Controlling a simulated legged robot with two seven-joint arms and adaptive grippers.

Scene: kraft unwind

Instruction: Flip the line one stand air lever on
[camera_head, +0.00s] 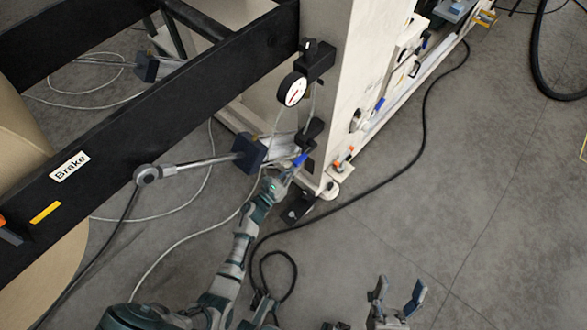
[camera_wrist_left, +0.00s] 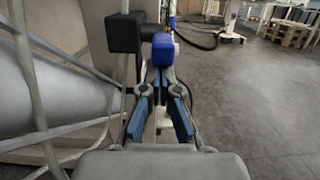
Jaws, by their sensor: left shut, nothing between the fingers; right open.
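The air lever has a blue handle (camera_head: 301,159) below a black valve block (camera_head: 312,132) on the side of the cream stand (camera_head: 345,85). In the left wrist view the blue handle end (camera_wrist_left: 163,50) is just beyond my fingertips, beside the black block (camera_wrist_left: 124,33). My left gripper (camera_head: 287,171) is shut and empty, with its tips at or very near the blue handle; I cannot tell whether they touch. It also shows in the left wrist view (camera_wrist_left: 161,74). My right gripper (camera_head: 398,292) is open and empty over the floor, far from the lever.
A dial gauge (camera_head: 292,89) hangs above the lever. A black beam labelled Brake (camera_head: 70,166) crosses the left, with a rod and dark blue block (camera_head: 249,152) close to my left arm. A black cable (camera_head: 398,172) runs over the floor. The right floor is mostly clear.

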